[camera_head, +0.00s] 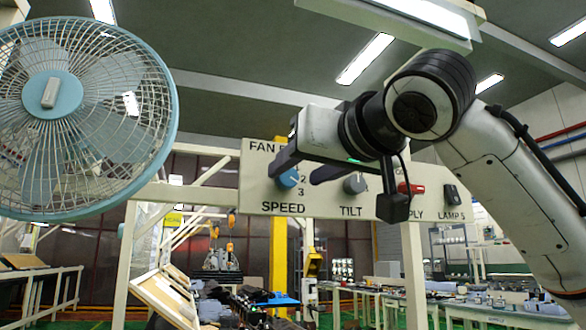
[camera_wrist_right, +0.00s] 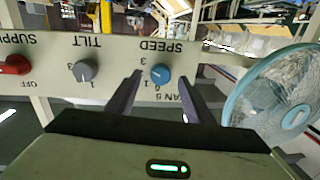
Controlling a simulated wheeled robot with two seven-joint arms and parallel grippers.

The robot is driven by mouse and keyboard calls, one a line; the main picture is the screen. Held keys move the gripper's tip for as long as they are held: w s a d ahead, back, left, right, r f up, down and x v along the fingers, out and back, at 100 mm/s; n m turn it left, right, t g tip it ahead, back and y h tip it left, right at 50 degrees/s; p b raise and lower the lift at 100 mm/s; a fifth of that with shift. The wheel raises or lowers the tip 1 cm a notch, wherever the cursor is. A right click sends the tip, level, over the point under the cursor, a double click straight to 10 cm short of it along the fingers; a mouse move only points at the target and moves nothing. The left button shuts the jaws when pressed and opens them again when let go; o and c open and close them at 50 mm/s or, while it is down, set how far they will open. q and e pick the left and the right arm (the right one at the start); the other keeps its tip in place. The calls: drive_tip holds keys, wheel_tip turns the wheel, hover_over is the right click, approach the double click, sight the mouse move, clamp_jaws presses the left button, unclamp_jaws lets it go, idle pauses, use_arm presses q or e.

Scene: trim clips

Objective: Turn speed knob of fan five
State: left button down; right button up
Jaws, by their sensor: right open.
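The blue speed knob (camera_head: 289,179) sits on the pale control panel (camera_head: 262,193), above the label SPEED. My right gripper (camera_head: 300,171) is open in front of the panel, and one finger hides part of the knob in the head view. In the right wrist view the picture is upside down, and the blue knob (camera_wrist_right: 160,75) shows between the two fingertips of the open right gripper (camera_wrist_right: 158,72). I cannot tell whether the fingertips touch the knob. The panel label FAN is partly hidden by my gripper. My left gripper is not in view.
A grey tilt knob (camera_head: 354,184), a red supply handle (camera_head: 411,188) and a black lamps switch (camera_head: 451,195) sit farther right on the panel. A blue caged fan (camera_head: 85,115) stands at the left. Benches (camera_head: 480,310) stand behind.

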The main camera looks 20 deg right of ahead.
sight(287, 178)
drive_tip(key=shift+w+a+r, duration=0.1)
drive_tip(key=shift+w+a, duration=0.05)
drive_tip(key=shift+w, duration=0.9)
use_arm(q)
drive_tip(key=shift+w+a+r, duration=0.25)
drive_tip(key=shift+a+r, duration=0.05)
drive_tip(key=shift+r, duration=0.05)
use_arm(e)
drive_tip(key=shift+w, duration=0.4)
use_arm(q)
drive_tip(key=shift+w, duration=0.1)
use_arm(e)
drive_tip(key=shift+c, duration=0.9)
drive_tip(key=c, duration=0.9)
use_arm(q)
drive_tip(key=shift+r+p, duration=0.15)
drive_tip(key=shift+p, duration=0.15)
use_arm(e)
drive_tip(key=shift+o, duration=0.2)
